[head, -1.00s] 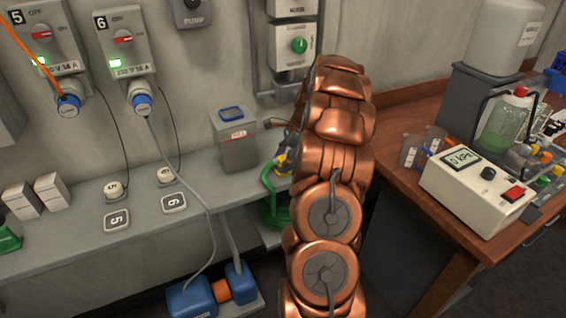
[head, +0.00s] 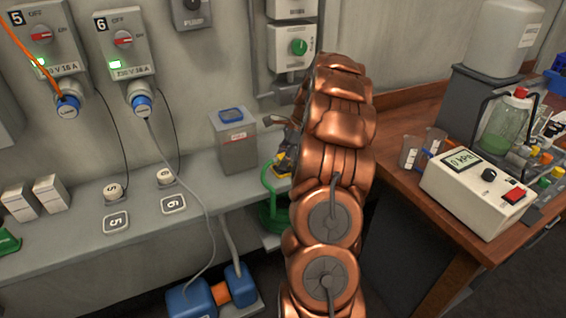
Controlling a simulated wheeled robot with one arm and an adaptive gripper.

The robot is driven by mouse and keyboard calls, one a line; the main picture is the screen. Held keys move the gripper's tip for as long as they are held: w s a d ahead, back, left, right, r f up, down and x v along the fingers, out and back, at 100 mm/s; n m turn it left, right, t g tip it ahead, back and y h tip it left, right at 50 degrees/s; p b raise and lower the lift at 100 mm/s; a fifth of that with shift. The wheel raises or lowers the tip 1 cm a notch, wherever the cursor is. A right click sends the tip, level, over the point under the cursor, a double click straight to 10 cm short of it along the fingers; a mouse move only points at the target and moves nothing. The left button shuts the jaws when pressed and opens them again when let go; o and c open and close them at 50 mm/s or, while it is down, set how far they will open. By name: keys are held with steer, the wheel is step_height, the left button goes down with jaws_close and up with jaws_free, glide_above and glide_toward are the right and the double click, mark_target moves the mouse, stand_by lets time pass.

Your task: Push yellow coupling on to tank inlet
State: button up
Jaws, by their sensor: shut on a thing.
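The tank (head: 234,145) is a grey box with a blue cap, standing on the grey bench against the wall. Its inlet side faces my gripper and is mostly hidden. My gripper (head: 284,150) is just right of the tank, largely covered by my copper arm. It is shut on the yellow coupling (head: 281,171), of which only a small yellow part shows low by the fingers. A green hose (head: 266,184) loops down from there over the bench's edge. I cannot tell whether the coupling touches the inlet.
Sockets 5 (head: 68,105) and 6 (head: 141,100) have plugs and cables. A wooden table (head: 420,206) at right carries a white meter box (head: 470,180), beakers and a green-liquid bottle (head: 505,130). The bench (head: 60,205) is partly clear at front left.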

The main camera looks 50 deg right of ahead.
step_height(320, 180, up, 2)
steer(key=shift+r+b, duration=0.15)
steer(key=shift+b, duration=0.15)
steer(key=shift+s+a, duration=0.25)
steer(key=shift+s, duration=0.2)
steer(key=shift+s+a, duration=0.2)
steer(key=shift+s, duration=0.25)
steer(key=s+a+b, duration=0.1)
steer(key=s+a, duration=0.2)
steer(key=s, duration=0.3)
steer(key=s+a+r+b, duration=0.1)
steer(key=s+a+b, duration=0.1)
steer(key=s, duration=0.4)
steer(key=shift+s+a+r, duration=0.15)
steer(key=shift+a, duration=0.6)
